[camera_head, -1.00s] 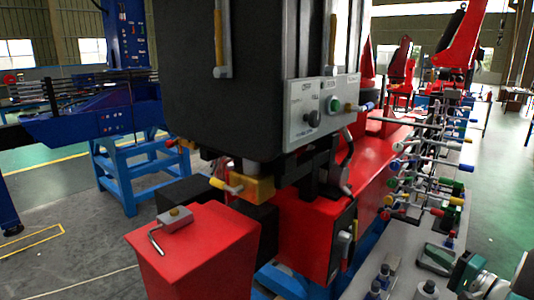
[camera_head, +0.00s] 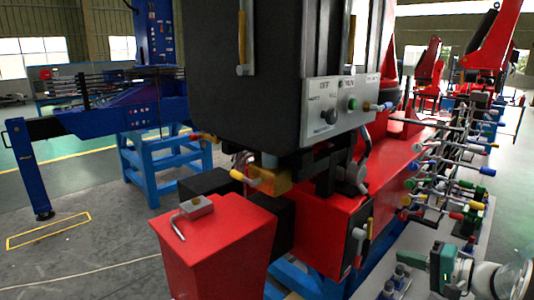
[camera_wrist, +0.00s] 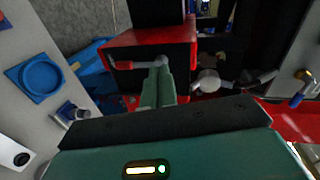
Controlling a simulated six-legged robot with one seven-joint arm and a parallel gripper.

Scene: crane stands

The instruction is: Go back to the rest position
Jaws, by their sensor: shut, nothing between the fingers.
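My gripper (camera_wrist: 160,70) shows in the wrist view with its two pale green fingers together and nothing between them. In the head view my green gripper (camera_head: 432,262) is at the lower right, above the grey base plate. In the wrist view the fingertips overlap a red box (camera_wrist: 125,42) with a dark front panel and a red-tipped lever (camera_wrist: 123,65). I cannot tell whether the fingers touch it. The rest position is not marked in either view.
The black control cabinet (camera_head: 262,80) with a grey switch panel (camera_head: 322,112) stands over red machinery. A red pedestal (camera_head: 215,255) is in front. A row of coloured levers (camera_head: 455,180) runs along the right. Open floor (camera_head: 90,265) lies at the left.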

